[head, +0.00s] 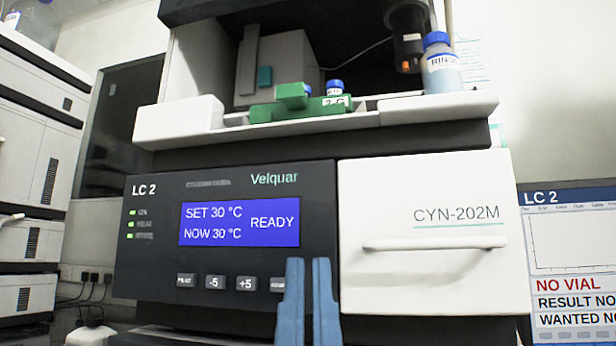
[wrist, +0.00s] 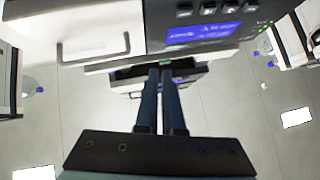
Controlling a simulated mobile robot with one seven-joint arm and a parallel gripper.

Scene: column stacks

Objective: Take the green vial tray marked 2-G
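The green vial tray (head: 275,112) sits on the white ledge of the machine's upper bay in the head view. A white label reading 2-G is on its right end, and a raised green block stands on its middle. A vial with a blue cap (head: 335,85) stands at the tray's right part. My gripper (head: 308,262) is well below the tray, in front of the lower panel. Its two blue fingers point up with a narrow empty gap between them. The fingers also show in the wrist view (wrist: 160,72). I cannot make out the tray there.
A RINSE bottle (head: 441,68) with a blue cap stands on the ledge (head: 420,106) right of the tray. A dark cylindrical part (head: 407,40) hangs above. A white drawer (head: 430,235) with a handle is below right. The display (head: 239,223) reads READY; a monitor (head: 570,260) shows NO VIAL.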

